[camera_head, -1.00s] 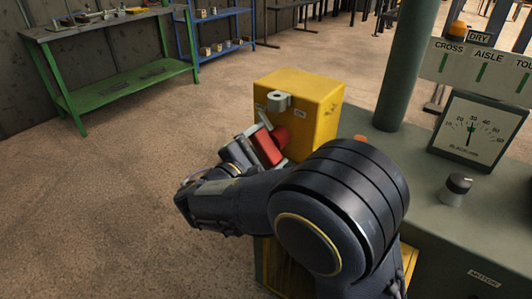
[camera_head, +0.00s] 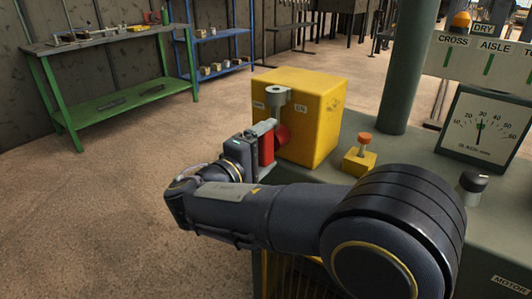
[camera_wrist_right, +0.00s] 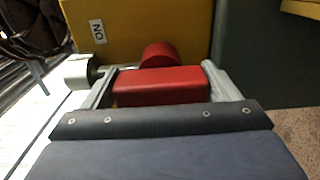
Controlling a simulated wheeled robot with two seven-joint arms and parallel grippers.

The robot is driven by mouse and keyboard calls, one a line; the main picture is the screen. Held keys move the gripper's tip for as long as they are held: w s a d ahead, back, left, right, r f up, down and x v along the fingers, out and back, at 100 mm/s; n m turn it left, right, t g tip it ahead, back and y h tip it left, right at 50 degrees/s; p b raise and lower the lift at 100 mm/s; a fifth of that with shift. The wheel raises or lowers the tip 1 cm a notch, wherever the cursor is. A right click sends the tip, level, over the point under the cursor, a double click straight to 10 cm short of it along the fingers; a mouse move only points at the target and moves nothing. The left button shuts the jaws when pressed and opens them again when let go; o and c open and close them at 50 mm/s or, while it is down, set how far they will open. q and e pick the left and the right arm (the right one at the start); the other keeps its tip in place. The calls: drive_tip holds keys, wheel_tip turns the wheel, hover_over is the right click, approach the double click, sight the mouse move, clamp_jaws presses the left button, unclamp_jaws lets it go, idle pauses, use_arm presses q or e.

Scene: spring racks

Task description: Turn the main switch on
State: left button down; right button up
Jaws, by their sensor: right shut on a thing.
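The main switch is a yellow box (camera_head: 315,115) on the bench's left end, with a red handle (camera_head: 267,149) and a round red hub (camera_head: 283,135) on its front. A small label at its upper right reads ON; the left label is too small to read surely. My right gripper (camera_head: 265,143) is shut on the red handle, which stands about upright in the head view. In the right wrist view, the handle (camera_wrist_right: 160,87) lies between the two grey fingers, before the red hub (camera_wrist_right: 159,55) and near the ON label (camera_wrist_right: 97,31). My left gripper is not in view.
A grey lug (camera_head: 278,96) sticks out above the handle. An orange-topped button on a yellow base (camera_head: 360,155), a green post (camera_head: 408,65), a dial gauge (camera_head: 480,125) and a black knob (camera_head: 473,184) stand to the right. Open floor lies left.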

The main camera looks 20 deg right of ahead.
drive_tip(key=shift+f, duration=0.1)
idle(0.4)
drive_tip(key=o, duration=1.3)
drive_tip(key=p+v, duration=0.1)
drive_tip(key=v, duration=0.6)
drive_tip(key=shift+w, duration=0.1)
drive_tip(key=shift+s+a, duration=0.35)
